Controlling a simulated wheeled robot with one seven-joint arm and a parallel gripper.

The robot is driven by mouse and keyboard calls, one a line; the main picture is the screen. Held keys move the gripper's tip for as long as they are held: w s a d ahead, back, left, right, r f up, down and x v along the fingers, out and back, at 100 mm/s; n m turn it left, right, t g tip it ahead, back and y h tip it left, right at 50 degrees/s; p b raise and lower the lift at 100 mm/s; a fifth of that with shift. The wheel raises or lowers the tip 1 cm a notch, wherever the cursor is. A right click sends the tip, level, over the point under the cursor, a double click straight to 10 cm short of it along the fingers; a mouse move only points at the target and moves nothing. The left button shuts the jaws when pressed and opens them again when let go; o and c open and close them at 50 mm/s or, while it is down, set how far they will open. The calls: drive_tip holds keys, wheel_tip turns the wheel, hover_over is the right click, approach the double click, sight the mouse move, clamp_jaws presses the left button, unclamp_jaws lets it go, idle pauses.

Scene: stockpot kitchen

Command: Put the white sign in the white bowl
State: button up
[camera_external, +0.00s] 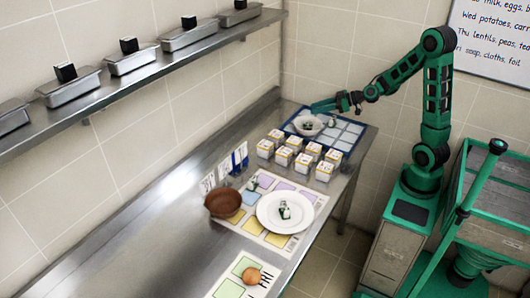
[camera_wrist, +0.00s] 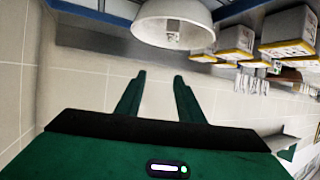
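The white bowl (camera_external: 308,131) stands on the blue-edged gridded tray at the far end of the counter, with a small dark-and-white item in it. It also shows inverted at the top of the wrist view (camera_wrist: 172,30). Several small upright cards, mostly white, stand along the wall side; one white card (camera_external: 208,182) is at the near end, and I cannot tell which is the white sign. My gripper (camera_external: 316,107) is just above and behind the bowl. In the wrist view my gripper (camera_wrist: 158,77) has its fingers apart with nothing between them.
Several white-and-yellow boxes (camera_external: 284,156) stand in front of the blue-edged tray (camera_external: 349,137). A white plate (camera_external: 268,222) holding a small item and a brown bowl (camera_external: 223,204) are nearer. An egg-like thing (camera_external: 251,276) lies in front. A shelf (camera_external: 180,62) with metal pans runs above.

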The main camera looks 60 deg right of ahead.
drive_tip(key=shift+v, duration=2.3)
drive_tip(key=s+d+f+m+g+h, duration=0.1)
drive_tip(key=s+f+g, duration=0.1)
drive_tip(key=s, duration=0.3)
drive_tip(key=s+d+f+m+g+h, duration=0.1)
drive_tip(key=s+f+g, duration=0.1)
drive_tip(key=s, duration=0.3)
drive_tip(key=s+d+f+m+g+h, duration=0.1)
drive_tip(key=s+d+f+g, duration=0.1)
drive_tip(key=s, duration=0.3)
drive_tip(key=shift+s+f+m+g+h, duration=0.2)
drive_tip(key=shift+s+m+g+h, duration=0.15)
drive_tip(key=shift+g, duration=0.25)
drive_tip(key=s+d+r+m+g, duration=0.1)
drive_tip(key=s+d+m+g, duration=0.1)
drive_tip(key=s, duration=0.7)
drive_tip(key=s+d+m+g+h, duration=0.1)
drive_tip(key=s+d+m+g, duration=0.1)
drive_tip(key=s+m, duration=0.3)
drive_tip(key=s+g, duration=0.1)
drive_tip(key=s, duration=0.3)
drive_tip(key=shift+r+g, duration=0.3)
drive_tip(key=shift+r, duration=0.05)
drive_tip(key=shift+h, duration=0.25)
